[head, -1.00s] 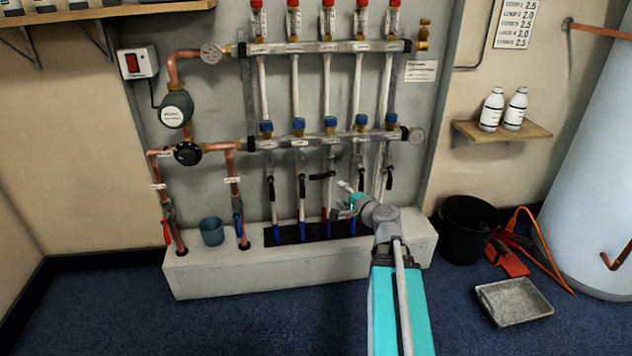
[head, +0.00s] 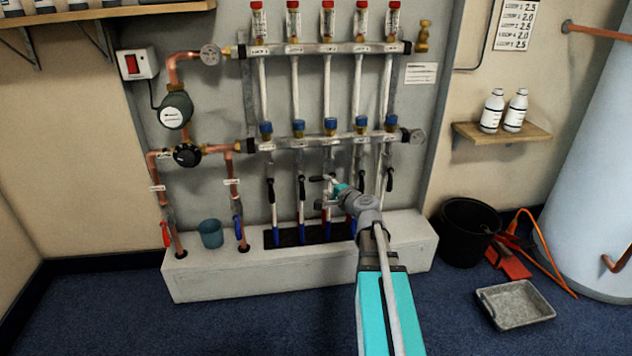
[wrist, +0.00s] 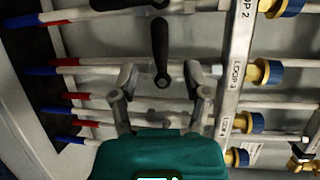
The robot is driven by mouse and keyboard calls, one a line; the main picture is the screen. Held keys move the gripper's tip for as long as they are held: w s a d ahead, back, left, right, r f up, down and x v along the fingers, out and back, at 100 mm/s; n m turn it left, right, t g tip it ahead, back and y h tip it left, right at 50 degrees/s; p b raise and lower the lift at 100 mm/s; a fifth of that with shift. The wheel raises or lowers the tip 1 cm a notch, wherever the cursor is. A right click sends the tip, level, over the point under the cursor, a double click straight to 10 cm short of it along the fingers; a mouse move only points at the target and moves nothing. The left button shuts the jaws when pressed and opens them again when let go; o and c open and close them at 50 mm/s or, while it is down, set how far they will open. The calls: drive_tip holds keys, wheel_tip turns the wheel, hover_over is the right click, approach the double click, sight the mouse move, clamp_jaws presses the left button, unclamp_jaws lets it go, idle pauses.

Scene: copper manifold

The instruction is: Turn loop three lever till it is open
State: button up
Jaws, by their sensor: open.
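The loop three lever (head: 317,178) is a black handle lying crosswise to its pipe, unlike the neighbouring levers, which lie along theirs. In the wrist view the lever (wrist: 160,45) points up the picture, near the LOOP 3 label (wrist: 238,76). My gripper (head: 323,192) is at the lever in the head view. In the wrist view my gripper (wrist: 160,74) is open, with one finger either side of the lever's lower end. I see a gap on both sides; the fingers partly hide the pipe.
The loop two lever (head: 302,187) hangs close on the left. Other loop pipes run beside it below the manifold bar (head: 290,142). A blue-grey cup (head: 211,233) stands on the white plinth (head: 300,270). A black bucket (head: 468,228) and grey tray (head: 515,302) are on the floor at right.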

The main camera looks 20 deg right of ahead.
sight(318, 180)
drive_tip(key=w, duration=0.4)
drive_tip(key=w+f, duration=0.1)
drive_tip(key=w, duration=0.1)
drive_tip(key=shift+w+a+b, duration=0.2)
drive_tip(key=shift+a+b, duration=0.15)
drive_tip(key=shift+a, duration=0.05)
clamp_jaws()
